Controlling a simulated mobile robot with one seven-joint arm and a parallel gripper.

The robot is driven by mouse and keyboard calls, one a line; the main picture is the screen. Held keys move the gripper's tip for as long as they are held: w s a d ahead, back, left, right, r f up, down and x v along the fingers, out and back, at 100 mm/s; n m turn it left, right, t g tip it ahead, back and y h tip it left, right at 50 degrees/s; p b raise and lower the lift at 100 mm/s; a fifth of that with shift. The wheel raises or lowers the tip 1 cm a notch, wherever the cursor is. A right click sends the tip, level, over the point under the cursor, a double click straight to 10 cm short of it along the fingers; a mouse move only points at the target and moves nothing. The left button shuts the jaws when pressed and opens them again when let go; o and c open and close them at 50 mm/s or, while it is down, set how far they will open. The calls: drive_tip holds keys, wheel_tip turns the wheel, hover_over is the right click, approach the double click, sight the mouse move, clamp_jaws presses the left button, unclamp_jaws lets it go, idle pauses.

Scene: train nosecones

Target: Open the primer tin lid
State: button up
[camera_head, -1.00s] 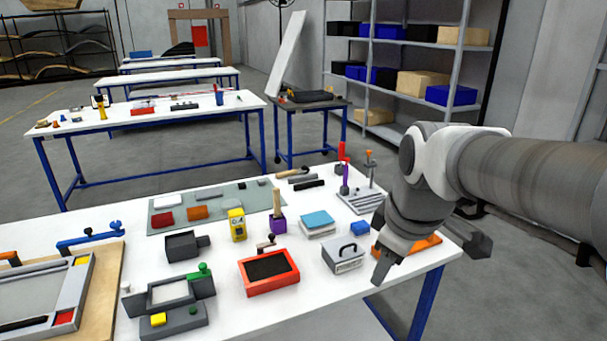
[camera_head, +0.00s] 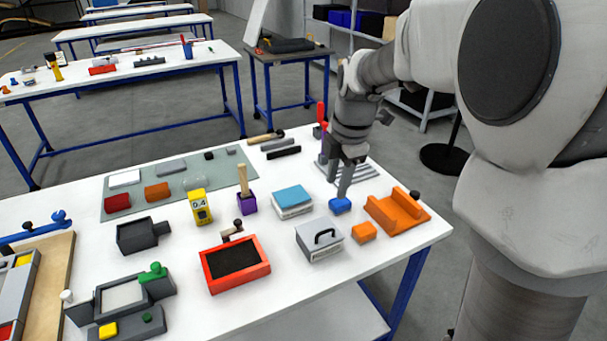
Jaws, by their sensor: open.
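A light grey box-shaped tin (camera_head: 320,241) with a dark loop handle on top stands near the table's front edge, right of centre. I take it for the primer tin; small print on its front is too small to read. Its top looks closed. My gripper (camera_head: 343,190) points down behind and slightly right of the tin, apart from it. Its fingers are open, seen nearly edge-on, with the tips just above or at a small blue block (camera_head: 340,206). Whether they touch the block I cannot tell.
An orange cradle (camera_head: 397,211) and orange block (camera_head: 363,232) stand right of the tin. A blue-topped stack (camera_head: 292,200) is behind it, and a red-framed tray (camera_head: 235,265) is to its left. A grey rack (camera_head: 350,170) is behind my gripper. The front right table corner is clear.

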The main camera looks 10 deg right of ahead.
sight(324, 232)
drive_tip(key=w+f, duration=0.1)
drive_tip(key=f, duration=0.4)
drive_tip(key=w+f, duration=0.1)
drive_tip(key=f, duration=0.5)
drive_tip(key=w+a+f, duration=0.1)
drive_tip(key=w+f, duration=0.1)
drive_tip(key=f, duration=0.4)
drive_tip(key=shift+f+b, duration=0.2)
drive_tip(key=shift+b, duration=0.2)
clamp_jaws()
idle(0.7)
